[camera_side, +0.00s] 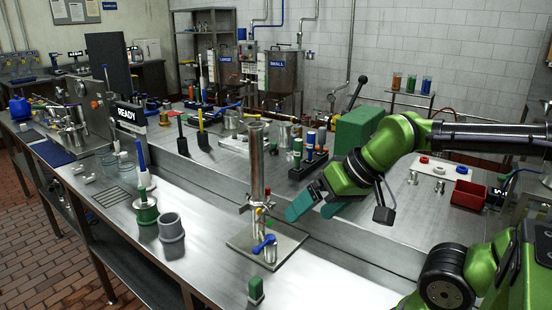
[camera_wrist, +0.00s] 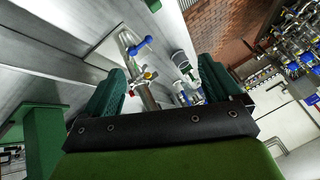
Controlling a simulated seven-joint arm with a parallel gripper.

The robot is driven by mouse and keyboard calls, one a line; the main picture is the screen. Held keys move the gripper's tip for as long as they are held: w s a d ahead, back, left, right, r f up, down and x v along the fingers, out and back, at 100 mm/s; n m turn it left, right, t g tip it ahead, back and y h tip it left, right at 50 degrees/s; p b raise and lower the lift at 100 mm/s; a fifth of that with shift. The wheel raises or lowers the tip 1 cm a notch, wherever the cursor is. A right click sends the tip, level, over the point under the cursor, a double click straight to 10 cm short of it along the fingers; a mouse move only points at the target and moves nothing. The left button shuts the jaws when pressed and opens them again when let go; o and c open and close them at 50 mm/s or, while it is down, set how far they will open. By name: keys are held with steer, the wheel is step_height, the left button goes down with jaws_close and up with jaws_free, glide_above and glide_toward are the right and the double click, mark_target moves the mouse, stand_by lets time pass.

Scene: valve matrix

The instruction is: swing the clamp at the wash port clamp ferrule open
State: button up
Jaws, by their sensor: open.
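A steel column (camera_side: 257,165) stands upright on a square base plate (camera_side: 238,243). A steel port with a blue lever (camera_side: 263,243) stands at the plate's front; the blue lever also shows in the wrist view (camera_wrist: 140,46). Small red, yellow and green fittings (camera_side: 259,212) sit low beside the column; a yellow one shows in the wrist view (camera_wrist: 150,75). I cannot tell which fitting is the wash port clamp. My gripper (camera_side: 314,207) is open and empty, right of the column and apart from it. In the wrist view, the column lies between its green fingers (camera_wrist: 160,88).
A small green block (camera_side: 256,289) is at the front. A rack of colour-capped bottles (camera_side: 309,158) stands behind my gripper. A red bin (camera_side: 468,194) is at the right.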

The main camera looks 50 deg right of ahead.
steer(key=shift+w+a+f+n+g, duration=0.3)
steer(key=shift+w+a+f+g, duration=0.1)
steer(key=shift+a+f+g, duration=0.15)
steer(key=c, duration=0.5)
steer(key=shift+g, duration=0.65)
steer(key=w, duration=0.5)
steer(key=shift+a+r, duration=0.2)
steer(key=shift+r, duration=0.2)
steer(key=c, duration=0.5)
steer(key=w+m+g+h, duration=0.1)
steer(key=w, duration=0.3)
steer(key=w+m+g+h, duration=0.1)
steer(key=w+m, duration=0.1)
steer(key=w, duration=0.3)
steer(key=w+m+g+h, duration=0.1)
steer(key=w, duration=0.4)
steer(key=shift+w+d+r+m+h, duration=0.15)
steer(key=shift+r+m+h, duration=0.05)
steer(key=shift+m+h, duration=0.1)
steer(key=shift+c, duration=0.3)
steer(key=w+r+m+g+h, duration=0.25)
steer(key=w+m, duration=0.25)
steer(key=m, duration=0.5)
steer(key=shift+t, duration=0.35)
steer(key=x, duration=0.5)
steer(key=d+x, duration=0.1)
steer(key=x, duration=1)
steer(key=shift+s+d+r, duration=0.1)
steer(key=shift+d+r, duration=0.1)
steer(key=shift+r, duration=0.1)
